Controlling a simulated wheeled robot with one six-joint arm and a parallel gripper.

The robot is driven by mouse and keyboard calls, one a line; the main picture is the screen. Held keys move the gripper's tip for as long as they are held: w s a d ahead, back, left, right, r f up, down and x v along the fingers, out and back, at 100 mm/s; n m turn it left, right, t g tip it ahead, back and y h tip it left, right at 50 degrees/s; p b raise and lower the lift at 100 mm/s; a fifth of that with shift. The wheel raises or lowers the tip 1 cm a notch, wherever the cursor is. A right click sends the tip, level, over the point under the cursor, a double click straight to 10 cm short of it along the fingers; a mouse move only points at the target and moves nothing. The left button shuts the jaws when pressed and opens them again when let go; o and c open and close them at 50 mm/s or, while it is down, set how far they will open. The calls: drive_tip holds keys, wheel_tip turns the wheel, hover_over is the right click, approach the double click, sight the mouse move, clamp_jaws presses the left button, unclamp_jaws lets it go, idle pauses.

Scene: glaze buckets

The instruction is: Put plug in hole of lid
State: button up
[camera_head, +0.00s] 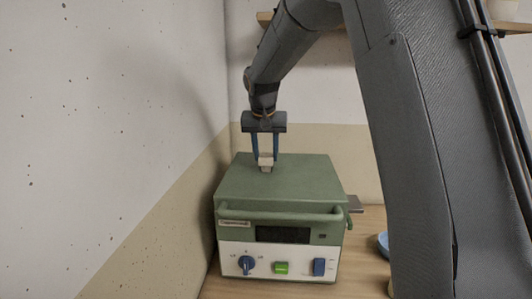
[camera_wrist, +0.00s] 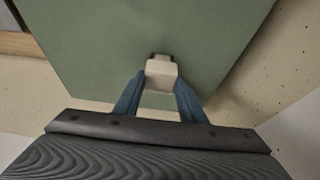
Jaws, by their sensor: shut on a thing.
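My gripper (camera_head: 265,154) points down over the green lid (camera_head: 310,175) of a boxy device. It is shut on a small off-white plug (camera_head: 266,163), which also shows between the blue fingers of my gripper (camera_wrist: 161,84) in the wrist view. The plug (camera_wrist: 161,74) is at or just above the lid's top. A dark edge, apparently the hole (camera_wrist: 160,55), shows right at the plug's far end on the lid (camera_wrist: 110,50). The plug hides most of it, and I cannot tell whether the plug's tip is inside.
The device's white front panel (camera_head: 298,263) has a blue knob (camera_head: 246,264), a green button (camera_head: 281,268) and a blue switch (camera_head: 319,267). A handle bar runs along its front. Walls stand left and behind. A blue dish (camera_head: 383,244) is partly hidden at the right.

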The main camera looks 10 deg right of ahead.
drive_tip(key=shift+f, duration=0.4)
drive_tip(key=shift+f, duration=0.5)
drive_tip(key=o, duration=1.7)
drive_tip(key=shift+r, duration=0.15)
drive_tip(key=shift+r+p, duration=2.5)
drive_tip(key=shift+r, duration=1.4)
drive_tip(key=shift+d, duration=0.1)
